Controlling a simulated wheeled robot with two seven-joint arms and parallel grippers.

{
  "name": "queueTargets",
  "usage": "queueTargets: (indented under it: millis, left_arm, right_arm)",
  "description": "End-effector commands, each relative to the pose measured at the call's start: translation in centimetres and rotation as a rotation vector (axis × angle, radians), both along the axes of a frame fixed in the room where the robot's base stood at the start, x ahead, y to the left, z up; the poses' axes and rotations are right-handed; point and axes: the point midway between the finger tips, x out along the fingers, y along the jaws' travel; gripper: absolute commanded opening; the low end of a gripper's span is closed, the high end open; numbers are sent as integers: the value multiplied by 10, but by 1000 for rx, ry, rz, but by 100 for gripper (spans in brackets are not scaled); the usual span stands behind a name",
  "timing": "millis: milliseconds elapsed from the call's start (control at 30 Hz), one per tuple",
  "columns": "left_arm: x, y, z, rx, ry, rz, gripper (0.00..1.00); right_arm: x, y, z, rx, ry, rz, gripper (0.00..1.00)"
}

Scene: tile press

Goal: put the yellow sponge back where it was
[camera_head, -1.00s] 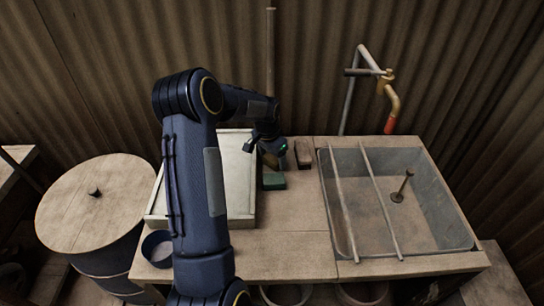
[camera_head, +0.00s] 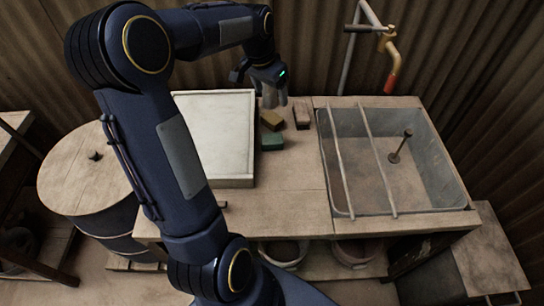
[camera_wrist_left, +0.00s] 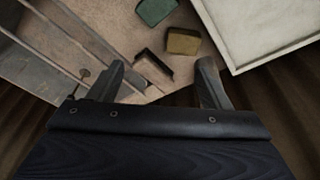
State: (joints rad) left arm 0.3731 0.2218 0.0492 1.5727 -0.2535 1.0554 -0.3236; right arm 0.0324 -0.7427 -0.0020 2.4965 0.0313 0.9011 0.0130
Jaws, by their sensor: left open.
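In the left wrist view the yellow sponge (camera_wrist_left: 183,41) lies beyond my spread fingers, with the green sponge (camera_wrist_left: 155,11) farther off. My right gripper is not in view.
A white-topped tray (camera_head: 217,130) lies left of the sponges. A metal basin (camera_head: 435,165) with two rods across it is set at the right. A tap (camera_head: 392,60) stands behind it. The worktop's front middle is bare. A lidded drum (camera_head: 75,185) stands at the left.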

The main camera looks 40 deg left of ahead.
Motion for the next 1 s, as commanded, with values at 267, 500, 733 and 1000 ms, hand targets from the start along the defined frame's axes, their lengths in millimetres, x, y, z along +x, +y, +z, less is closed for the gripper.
queueTargets:
  millis: [267, 500, 733, 1000]
  left_arm:
    - [-96, -90, 44, -116, -128, 64, 72]
    - [-179, -154, 34, -249, -211, 123, 72]
    - [-221, -186, 13, -337, -245, 157, 72]
    - [-228, -192, 8, -352, -247, 164, 72]
  right_arm:
    - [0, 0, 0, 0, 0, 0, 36]
    - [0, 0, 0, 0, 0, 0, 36]
    - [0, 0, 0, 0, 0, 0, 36]
    - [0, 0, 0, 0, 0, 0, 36]
